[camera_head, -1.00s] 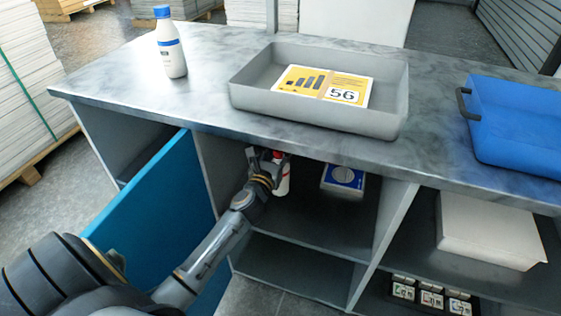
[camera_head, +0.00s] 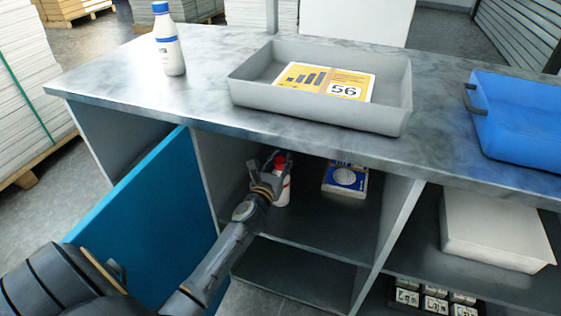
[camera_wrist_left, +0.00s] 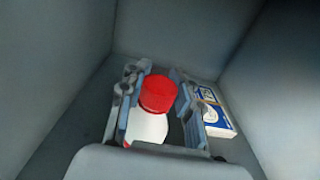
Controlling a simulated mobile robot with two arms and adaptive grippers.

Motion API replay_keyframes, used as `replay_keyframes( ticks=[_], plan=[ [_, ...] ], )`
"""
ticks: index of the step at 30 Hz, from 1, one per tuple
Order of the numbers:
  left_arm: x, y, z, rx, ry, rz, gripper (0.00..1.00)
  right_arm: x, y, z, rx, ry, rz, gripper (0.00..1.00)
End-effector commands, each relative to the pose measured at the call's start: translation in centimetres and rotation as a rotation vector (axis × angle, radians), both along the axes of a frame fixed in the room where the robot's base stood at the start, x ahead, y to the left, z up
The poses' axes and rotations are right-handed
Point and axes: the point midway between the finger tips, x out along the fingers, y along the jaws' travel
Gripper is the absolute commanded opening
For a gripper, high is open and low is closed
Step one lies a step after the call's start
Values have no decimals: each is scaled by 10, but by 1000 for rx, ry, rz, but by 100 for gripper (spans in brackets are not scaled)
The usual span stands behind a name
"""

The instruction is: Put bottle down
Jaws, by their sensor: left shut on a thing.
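A white bottle with a red cap (camera_wrist_left: 158,94) is between the fingers of my left gripper (camera_wrist_left: 152,106) in the left wrist view. In the head view the left gripper (camera_head: 275,167) reaches into the open middle compartment of the bench, and the bottle (camera_head: 283,188) shows upright beside it. The gripper is shut on this bottle. The bottle's base is close to the shelf (camera_head: 320,222); I cannot tell whether it touches. Another white bottle with a blue cap (camera_head: 168,42) stands on the bench top at the left. My right gripper is not in view.
A blue and white box (camera_head: 345,180) lies on the shelf right of the held bottle. The compartment's side walls are close. An open blue door (camera_head: 150,215) stands left of my arm. A grey tray (camera_head: 330,116) and a blue container (camera_head: 520,125) rest on the bench top.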

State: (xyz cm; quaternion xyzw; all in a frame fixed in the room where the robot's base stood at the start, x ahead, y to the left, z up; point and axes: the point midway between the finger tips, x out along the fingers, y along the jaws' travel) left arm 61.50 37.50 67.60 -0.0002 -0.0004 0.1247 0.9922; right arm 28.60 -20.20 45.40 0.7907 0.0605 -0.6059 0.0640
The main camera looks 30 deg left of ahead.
Motion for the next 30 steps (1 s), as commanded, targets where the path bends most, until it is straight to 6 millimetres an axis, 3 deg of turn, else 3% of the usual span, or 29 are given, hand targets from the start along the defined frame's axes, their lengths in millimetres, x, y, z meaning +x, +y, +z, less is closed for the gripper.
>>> replay_keyframes(
  ticks=[9,10,14,26,30],
  plan=[
    [1,0,1,1,-4,-1,0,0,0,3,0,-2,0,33],
    [0,0,-1,0,0,0,32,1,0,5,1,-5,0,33],
    [0,0,-1,0,-1,0,56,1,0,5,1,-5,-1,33],
    [0,0,2,0,-1,-1,56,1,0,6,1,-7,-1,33],
    [-22,-6,0,0,2,-1,56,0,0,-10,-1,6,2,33]
  ],
)
